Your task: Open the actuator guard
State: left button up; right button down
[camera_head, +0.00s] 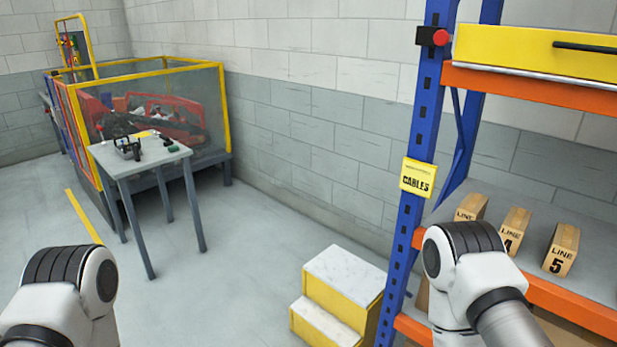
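Nothing in view is labelled as the actuator guard. A yellow-framed enclosure with clear panels (150,74) stands at the back left and may be or hold it. Red and dark machine parts (190,110) show inside the enclosure, partly hidden by its frame and the table in front. I cannot make out a handle or latch on it. My two arms show at the lower left and lower right, but neither gripper is in the picture. Both arms are well apart from the enclosure.
A grey table (118,163) with small tools stands before the enclosure. A blue-and-orange rack (415,150) on the right holds a yellow drawer (540,50) and wooden "LINE" blocks (562,249). Yellow steps (345,275) stand beside it. The middle floor is clear.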

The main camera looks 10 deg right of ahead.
aim_at(589, 56)
jog(key=z, duration=1.35)
